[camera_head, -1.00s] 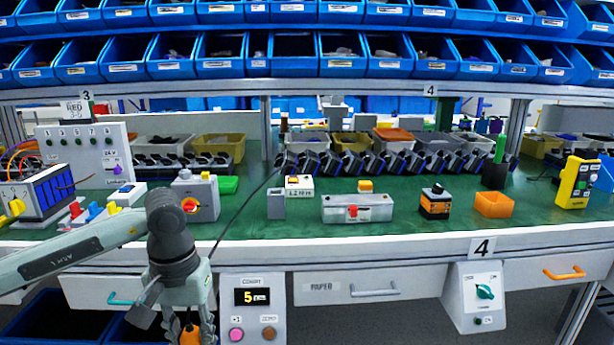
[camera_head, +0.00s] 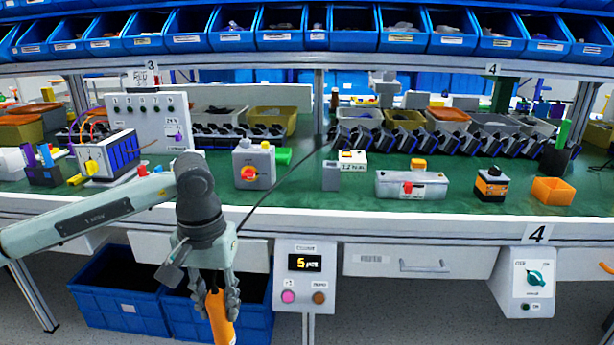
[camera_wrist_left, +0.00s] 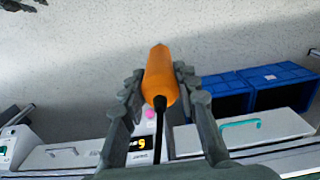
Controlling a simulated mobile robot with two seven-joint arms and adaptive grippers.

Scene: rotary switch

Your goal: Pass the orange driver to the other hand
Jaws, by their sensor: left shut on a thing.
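The orange driver (camera_head: 220,322) is held by my left gripper (camera_head: 216,296), low in front of the workbench. In the head view its orange handle points down out of the fingers. In the left wrist view the orange driver (camera_wrist_left: 160,76) shows its handle between the two shut fingers, with the dark shaft running back toward the palm. A grey, jointed part at the top left edge of the left wrist view looks like a piece of my right gripper (camera_wrist_left: 22,5). It is apart from the driver and mostly cut off. The right gripper does not show in the head view.
The green-topped workbench (camera_head: 300,188) carries a grey box with a red knob (camera_head: 249,172) and other small devices. Blue crates (camera_head: 118,295) stand on the floor below. A counter panel (camera_head: 303,275) hangs at the bench front. The floor before the bench looks clear.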

